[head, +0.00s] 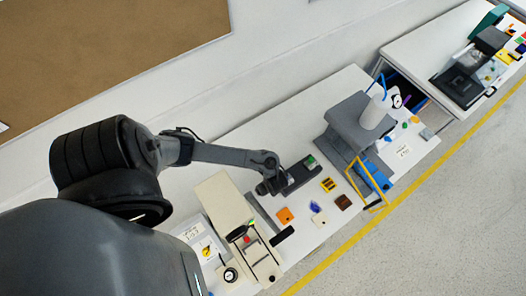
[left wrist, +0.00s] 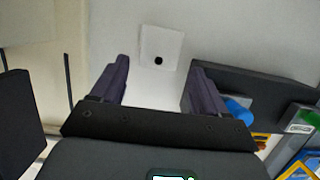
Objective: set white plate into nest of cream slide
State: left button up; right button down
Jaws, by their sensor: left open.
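In the left wrist view a small white square plate (left wrist: 161,46) with a dark round hole or spot lies on the pale table. My left gripper (left wrist: 155,75) is open, its two dark fingers apart on either side of the plate's line, with nothing between them. In the head view the left gripper (head: 272,186) is over the table beside a dark block, and I cannot make out the plate there. A cream device (head: 224,203), apparently the one with the slide, stands just left of and nearer than the gripper. Its nest cannot be made out. The right gripper is not seen.
A dark block with a green part (head: 310,161) is close right of the gripper. An orange piece (head: 285,215), yellow piece (head: 328,184) and brown piece (head: 343,201) lie nearby. A grey machine with a yellow frame (head: 366,183) stands farther right.

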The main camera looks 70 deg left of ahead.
pick_arm(q)
jog(key=shift+b+x, duration=0.6)
jog(key=shift+x, duration=2.15)
jog(key=shift+a, duration=0.15)
jog(key=shift+r, duration=0.1)
jog(key=c, duration=0.9)
